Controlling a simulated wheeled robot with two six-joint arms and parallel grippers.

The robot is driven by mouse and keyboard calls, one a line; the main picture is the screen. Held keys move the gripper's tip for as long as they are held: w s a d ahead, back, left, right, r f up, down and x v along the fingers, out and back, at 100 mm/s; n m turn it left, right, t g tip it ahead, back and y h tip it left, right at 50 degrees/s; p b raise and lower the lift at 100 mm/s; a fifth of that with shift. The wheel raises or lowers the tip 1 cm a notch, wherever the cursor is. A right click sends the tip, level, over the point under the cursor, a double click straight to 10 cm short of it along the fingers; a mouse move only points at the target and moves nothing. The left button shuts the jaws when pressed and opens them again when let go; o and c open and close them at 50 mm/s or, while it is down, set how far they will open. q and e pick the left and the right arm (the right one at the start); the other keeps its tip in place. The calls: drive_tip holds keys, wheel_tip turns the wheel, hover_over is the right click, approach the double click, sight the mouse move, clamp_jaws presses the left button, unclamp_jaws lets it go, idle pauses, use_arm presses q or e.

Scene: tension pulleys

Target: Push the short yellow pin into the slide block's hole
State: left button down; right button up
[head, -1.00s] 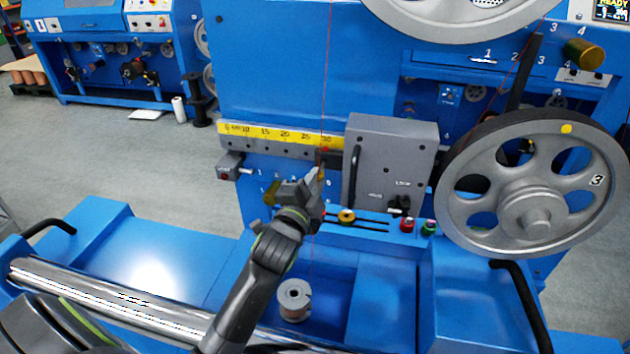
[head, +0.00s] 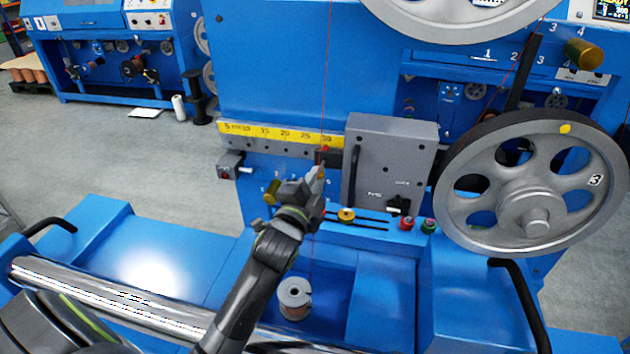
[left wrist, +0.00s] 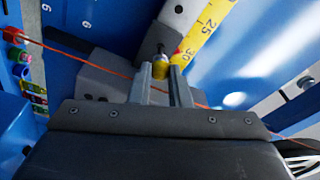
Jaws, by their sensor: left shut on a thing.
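My left gripper (head: 319,172) is at the front of the machine, just below the right end of the yellow scale. In the left wrist view, its two fingers (left wrist: 162,72) are shut on the short yellow pin (left wrist: 160,69), which shows between the fingertips. The slide block (left wrist: 105,80) is a dark grey block close beside the fingers. In the head view the slide block (head: 328,156) is partly hidden just above the gripper. The hole is not clearly visible, and I cannot tell whether the pin's tip touches it. My right gripper is not in view.
The rail (head: 270,144) carries a yellow number scale (head: 265,132). A thin red line (left wrist: 85,62) runs close to the fingers. A grey box (head: 390,165) stands right of the gripper, then a large spoked pulley (head: 535,185). A small spool (head: 294,298) stands below.

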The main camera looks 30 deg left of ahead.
use_arm(q)
drive_tip(key=shift+w, duration=0.2)
drive_tip(key=shift+w+a, duration=0.2)
drive_tip(key=shift+w, duration=0.4)
drive_tip(key=shift+w+a, duration=0.15)
drive_tip(key=shift+w, duration=0.45)
drive_tip(key=shift+w, duration=0.15)
drive_tip(key=shift+w, duration=0.1)
drive_tip(key=shift+r, duration=0.1)
idle(0.4)
drive_tip(key=c, duration=1.3)
unclamp_jaws()
drive_tip(key=shift+w+a, duration=0.1)
drive_tip(key=shift+w, duration=0.05)
